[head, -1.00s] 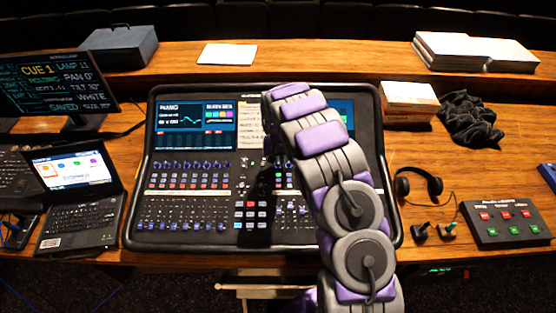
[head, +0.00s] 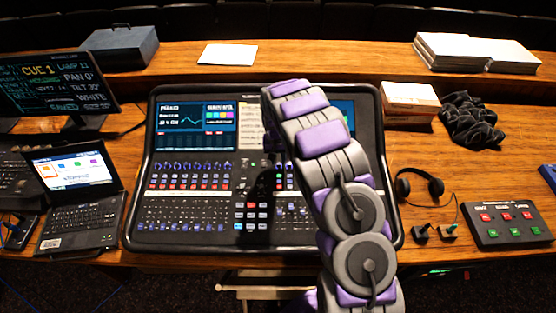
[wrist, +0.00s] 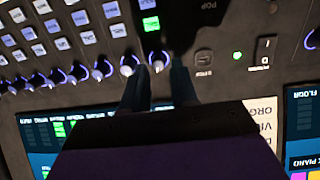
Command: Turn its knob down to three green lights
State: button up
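The mixing desk (head: 140,185) stands on the wooden table in the head view, with rows of knobs and buttons. In the wrist view, a dark knob with a pale ring (wrist: 158,61) lies at the tips of my gripper (wrist: 160,72). One finger is on each side of it; I cannot tell whether they touch it. A similar white-ringed knob (wrist: 128,66) sits just left. In the head view my arm hides the gripper and part of the desk.
A green lamp (wrist: 238,55) and a rocker switch (wrist: 265,51) lie right of the fingers. Lit screens lie below. Around the desk are a laptop (head: 78,215), headphones (head: 419,185), a small button box (head: 506,224) and a cardboard box (head: 409,103).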

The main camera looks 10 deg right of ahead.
aim_at(277, 164)
notch_tip(277, 164, up, 16)
jog(key=shift+a+f, duration=0.15)
jog(key=shift+a, duration=0.15)
dwell(0.4)
jog(key=s+d+r+b, duration=0.15)
jog(key=s+r, duration=0.25)
jog(key=s, duration=0.7)
jog(key=s+d+r+b, duration=0.15)
jog(key=s+r, duration=0.35)
jog(key=s, duration=0.7)
jog(key=s+a+f+n+g+b, duration=0.1)
jog(key=s+f, duration=0.1)
jog(key=s, duration=1)
jog(key=s+a+f+n+b, duration=0.1)
jog(key=s+f+b, duration=0.1)
jog(key=s, duration=1)
jog(key=shift+s+a+f+g, duration=0.15)
jog(key=shift+s+g, duration=0.15)
jog(key=shift+g, duration=0.1)
